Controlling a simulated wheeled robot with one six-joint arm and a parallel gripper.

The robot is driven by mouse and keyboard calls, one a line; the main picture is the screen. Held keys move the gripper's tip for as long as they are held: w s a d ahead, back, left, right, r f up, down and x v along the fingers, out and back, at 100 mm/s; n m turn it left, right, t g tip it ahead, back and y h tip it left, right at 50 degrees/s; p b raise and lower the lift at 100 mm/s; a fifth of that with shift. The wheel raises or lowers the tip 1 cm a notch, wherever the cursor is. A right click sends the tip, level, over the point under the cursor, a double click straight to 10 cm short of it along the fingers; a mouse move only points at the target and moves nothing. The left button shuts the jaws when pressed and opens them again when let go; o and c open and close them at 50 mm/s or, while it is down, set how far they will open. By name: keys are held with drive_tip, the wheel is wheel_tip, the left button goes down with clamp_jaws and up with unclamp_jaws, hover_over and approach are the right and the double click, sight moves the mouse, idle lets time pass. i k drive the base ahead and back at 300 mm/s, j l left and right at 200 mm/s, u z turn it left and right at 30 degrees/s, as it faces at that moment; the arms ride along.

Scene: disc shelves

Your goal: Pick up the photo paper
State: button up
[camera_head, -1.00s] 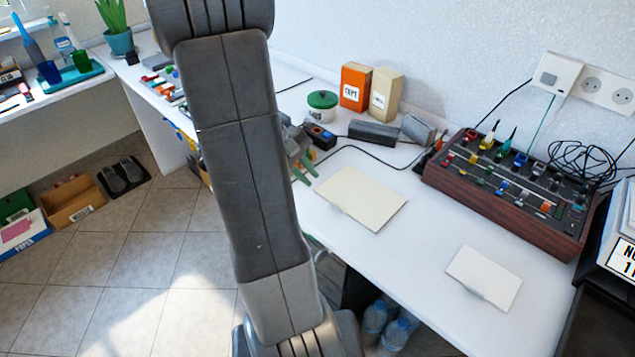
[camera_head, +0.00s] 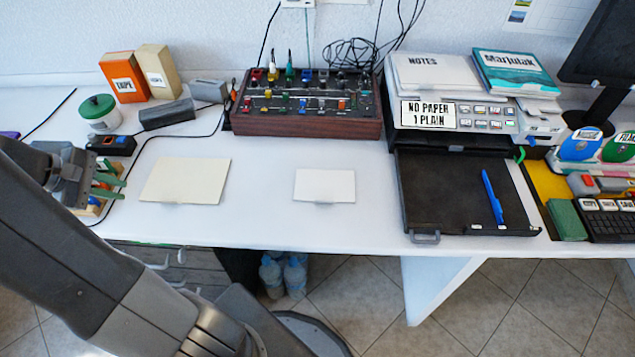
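Two blank sheets lie flat on the white desk: a larger cream sheet (camera_head: 186,181) left of centre and a smaller white sheet (camera_head: 324,186) to its right. Neither has a readable label, so I cannot tell which is the photo paper. My gripper (camera_head: 108,181), with green fingertips, is at the left, just left of the cream sheet and apart from it. Its fingers look spread, with nothing held between them. My arm hides the desk's left front part.
A printer (camera_head: 462,112) reading "NO PAPER 1 PLAIN" has its black tray (camera_head: 430,190) out, with a blue pen (camera_head: 492,197) on it. A mixer-like panel (camera_head: 308,121) with cables stands behind the sheets. Boxes and a green-lidded jar (camera_head: 100,113) stand back left. Bare desk surrounds the sheets.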

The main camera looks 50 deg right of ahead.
sight(316, 185)
drive_tip(key=k+l+z, duration=0.1)
drive_tip(key=z, duration=0.25)
drive_tip(key=k+l+z, duration=0.2)
drive_tip(key=z, duration=0.15)
drive_tip(key=k, duration=0.1)
